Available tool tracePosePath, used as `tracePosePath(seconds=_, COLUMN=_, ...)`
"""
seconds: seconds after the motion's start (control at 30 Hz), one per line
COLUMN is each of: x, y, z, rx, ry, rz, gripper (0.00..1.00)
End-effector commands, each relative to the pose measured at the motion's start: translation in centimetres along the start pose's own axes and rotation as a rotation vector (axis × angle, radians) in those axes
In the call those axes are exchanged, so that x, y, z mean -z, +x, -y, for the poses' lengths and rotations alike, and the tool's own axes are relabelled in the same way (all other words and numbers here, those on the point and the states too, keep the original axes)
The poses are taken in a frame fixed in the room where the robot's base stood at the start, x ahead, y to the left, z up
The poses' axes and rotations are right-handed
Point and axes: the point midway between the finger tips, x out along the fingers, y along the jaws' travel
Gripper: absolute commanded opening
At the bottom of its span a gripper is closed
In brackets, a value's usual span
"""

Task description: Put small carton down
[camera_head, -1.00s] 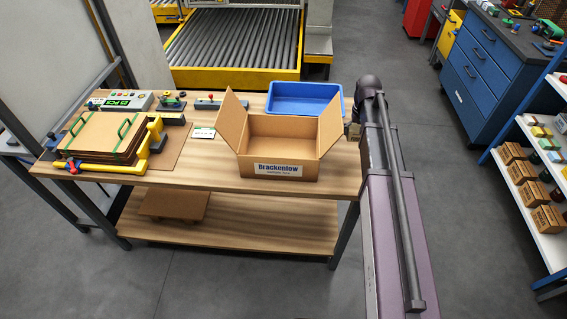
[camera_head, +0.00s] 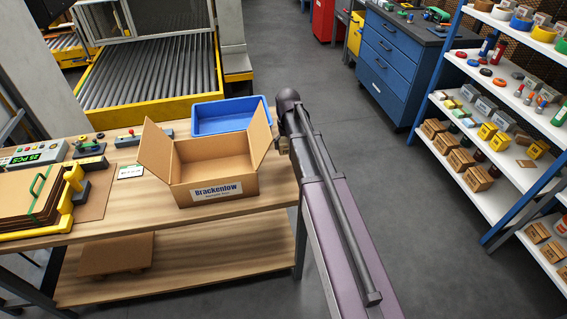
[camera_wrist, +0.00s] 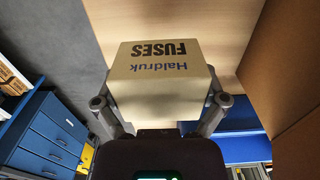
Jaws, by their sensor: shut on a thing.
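The small carton (camera_wrist: 160,75), tan with "Haldruk FUSES" printed on it, fills the middle of the wrist view. My gripper (camera_wrist: 160,112) is shut on it, with a finger on each side. The wooden table top shows behind the carton. In the head view, my arm hides most of the gripper; a small tan patch (camera_head: 258,149) by the arm's end, at the table's right edge, may be the carton. I cannot tell the gap between carton and table.
An open cardboard box labelled Brackenlow (camera_head: 215,191) stands on the table (camera_head: 120,217), left of my arm. A blue tray (camera_head: 222,117) sits behind it. Flat cartons (camera_head: 20,200) lie at left. Shelves (camera_head: 500,180) stand at right, with open floor between.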

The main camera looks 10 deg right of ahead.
Motion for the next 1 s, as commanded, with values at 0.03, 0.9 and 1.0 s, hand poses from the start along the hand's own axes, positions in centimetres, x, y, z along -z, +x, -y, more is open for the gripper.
tracePosePath(seconds=0.03, x=0.0, y=1.0, z=0.0, rx=0.000, ry=0.000, rz=0.000, gripper=0.34)
tracePosePath(seconds=0.9, x=0.0, y=3.3, z=0.1, rx=0.000, ry=-0.002, rz=0.000, gripper=0.34)
tracePosePath(seconds=1.0, x=0.0, y=4.0, z=0.1, rx=0.000, ry=-0.002, rz=0.000, gripper=0.34)
